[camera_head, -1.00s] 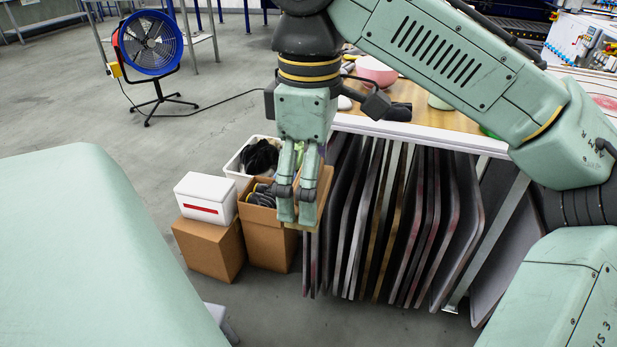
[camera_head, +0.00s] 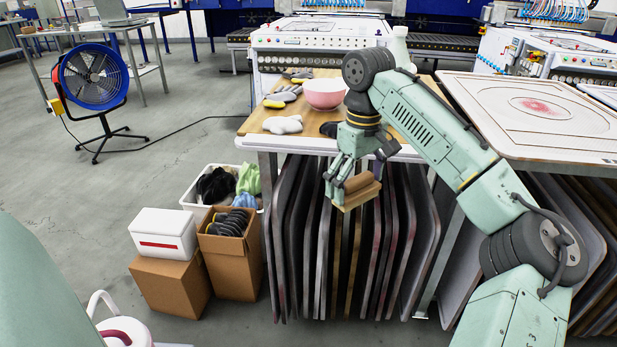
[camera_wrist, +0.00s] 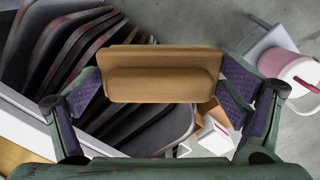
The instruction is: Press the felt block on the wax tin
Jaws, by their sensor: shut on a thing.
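The felt block (camera_head: 365,194) is a tan slab with a browner raised back. My gripper (camera_head: 342,193) is shut on it and holds it in the air, in front of the rack of upright boards. In the wrist view the block (camera_wrist: 162,72) spans the gap between the two fingers.
The wooden table (camera_head: 300,118) holds a pink bowl (camera_head: 323,94) and gloves (camera_head: 283,125). The rack of boards (camera_head: 300,240) is beneath it. Cardboard boxes (camera_head: 172,284), a white box (camera_head: 163,232) and a cloth bin (camera_head: 190,200) stand to the left. A fan (camera_head: 94,77) is farther back.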

